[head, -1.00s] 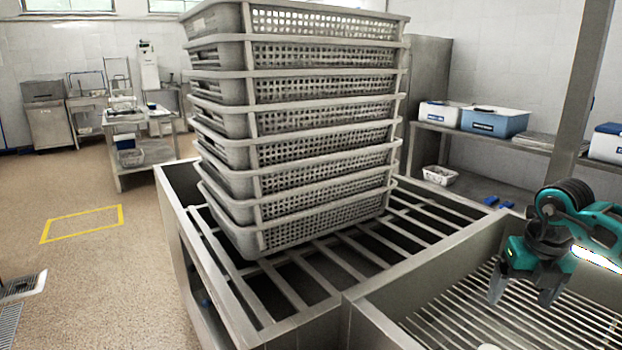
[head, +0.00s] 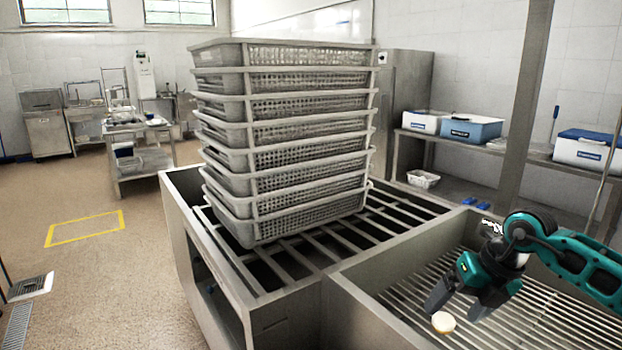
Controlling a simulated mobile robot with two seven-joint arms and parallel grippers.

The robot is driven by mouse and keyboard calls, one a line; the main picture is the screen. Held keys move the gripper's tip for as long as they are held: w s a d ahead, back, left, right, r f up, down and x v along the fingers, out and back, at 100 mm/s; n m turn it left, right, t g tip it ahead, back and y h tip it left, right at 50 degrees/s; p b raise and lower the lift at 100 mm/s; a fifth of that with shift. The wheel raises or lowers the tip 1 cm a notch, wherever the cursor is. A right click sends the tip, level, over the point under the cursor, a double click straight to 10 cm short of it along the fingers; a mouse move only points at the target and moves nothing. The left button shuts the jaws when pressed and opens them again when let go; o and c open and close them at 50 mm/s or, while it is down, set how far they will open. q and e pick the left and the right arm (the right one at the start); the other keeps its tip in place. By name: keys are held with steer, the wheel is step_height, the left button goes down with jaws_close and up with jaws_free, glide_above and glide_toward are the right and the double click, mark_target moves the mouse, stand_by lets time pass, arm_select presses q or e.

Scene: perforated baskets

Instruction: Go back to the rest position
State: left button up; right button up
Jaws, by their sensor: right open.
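My right gripper (head: 456,303) is in the lower right of the head view, at the end of a teal and black arm. Its two dark fingers point down, apart and empty, above the slatted metal basin. A small round pale object (head: 443,322) shows just below the fingertips; I cannot tell whether they touch it. My left gripper is out of the picture. A tall stack of grey perforated baskets (head: 285,160) stands on the barred metal rack, left of my right gripper and apart from it.
The basin's metal wall (head: 345,300) borders the rack (head: 215,262). A steel post (head: 525,110) rises behind my right arm. A shelf at the back right holds a blue box (head: 471,129) and a white cooler (head: 588,150). The floor at left is open, with a yellow marked rectangle (head: 85,229).

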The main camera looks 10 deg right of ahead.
steer(key=a+r+t+y, duration=0.2)
steer(key=a+y, duration=0.6)
steer(key=a, duration=1)
steer(key=a+r+m+t+y, duration=0.3)
steer(key=r+m+t, duration=0.6)
steer(key=m+t, duration=0.1)
steer(key=s+d+f+m+h, duration=0.5)
steer(key=d+f+m+h, duration=0.65)
steer(key=m+h, duration=0.55)
steer(key=s+a+f+m+g+y, duration=0.1)
steer(key=s+f+m+g+y, duration=0.15)
steer(key=s+f+g, duration=0.55)
steer(key=s+a+f+m+g+y, duration=0.1)
steer(key=s+f+m+g, duration=0.3)
steer(key=s, duration=0.9)
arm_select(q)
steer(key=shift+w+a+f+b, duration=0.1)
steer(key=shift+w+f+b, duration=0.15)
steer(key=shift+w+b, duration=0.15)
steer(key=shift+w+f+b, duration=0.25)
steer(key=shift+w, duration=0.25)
arm_select(e)
steer(key=w+a+f+n+t+y, duration=0.1)
steer(key=w+a+f+n+t, duration=0.1)
steer(key=w+f+t, duration=0.5)
step_height(320, 180, down, 4)
steer(key=shift+w+a+f+t, duration=0.1)
steer(key=shift+w+a+t, duration=0.35)
steer(key=shift+w, duration=0.2)
